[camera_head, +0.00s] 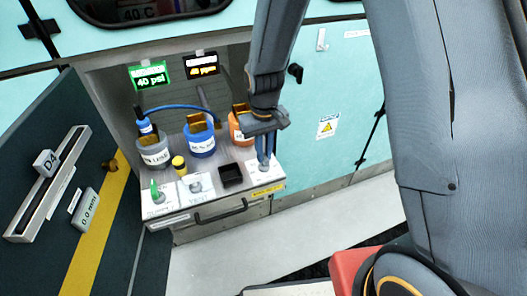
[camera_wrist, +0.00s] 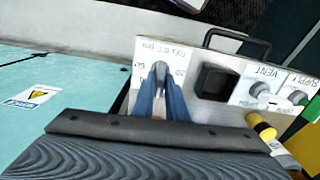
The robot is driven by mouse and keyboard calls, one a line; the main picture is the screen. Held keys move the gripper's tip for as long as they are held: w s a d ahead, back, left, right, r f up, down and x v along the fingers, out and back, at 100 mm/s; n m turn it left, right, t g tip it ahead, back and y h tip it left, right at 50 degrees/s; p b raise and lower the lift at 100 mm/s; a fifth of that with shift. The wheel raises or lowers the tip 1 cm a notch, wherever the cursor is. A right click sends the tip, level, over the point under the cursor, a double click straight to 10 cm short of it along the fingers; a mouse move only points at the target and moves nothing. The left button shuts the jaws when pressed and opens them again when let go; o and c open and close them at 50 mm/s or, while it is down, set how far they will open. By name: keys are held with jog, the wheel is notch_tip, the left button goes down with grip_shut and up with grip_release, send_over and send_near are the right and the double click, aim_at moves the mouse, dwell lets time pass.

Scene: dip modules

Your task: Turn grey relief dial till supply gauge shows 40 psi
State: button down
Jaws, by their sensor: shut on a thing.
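My gripper (camera_head: 263,163) points down at the right end of the module's light panel. In the wrist view my gripper (camera_wrist: 160,75) has its two blue fingers closed around the grey relief dial (camera_wrist: 159,68), beside printed relief lettering and scale numbers. The fingers hide most of the dial, so I cannot read its pointer. A green-lit display (camera_head: 150,77) at the upper left of the bay reads 40 psi; its small top line is hard to read.
An orange-lit display (camera_head: 201,65) hangs beside it. Grey, blue (camera_head: 200,145) and orange containers stand behind the panel. A black square block (camera_wrist: 215,82), vent knob (camera_wrist: 262,92), green supply part (camera_wrist: 299,98) and yellow-black knob (camera_wrist: 261,126) sit beside the dial. A black handle (camera_head: 221,211) runs along the front.

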jog(key=c, duration=1.8)
grip_release()
jog(key=shift+o, duration=0.2)
jog(key=shift+r+b, duration=0.35)
jog(key=shift+r, duration=3.6)
jog(key=s+d+r+m, duration=0.2)
jog(key=s+d, duration=0.5)
jog(key=s+d+r+m, duration=0.1)
jog(key=s+d+r, duration=0.1)
jog(key=s+d, duration=0.5)
jog(key=shift+s+r+m, duration=0.25)
jog(key=shift+s+m, duration=0.15)
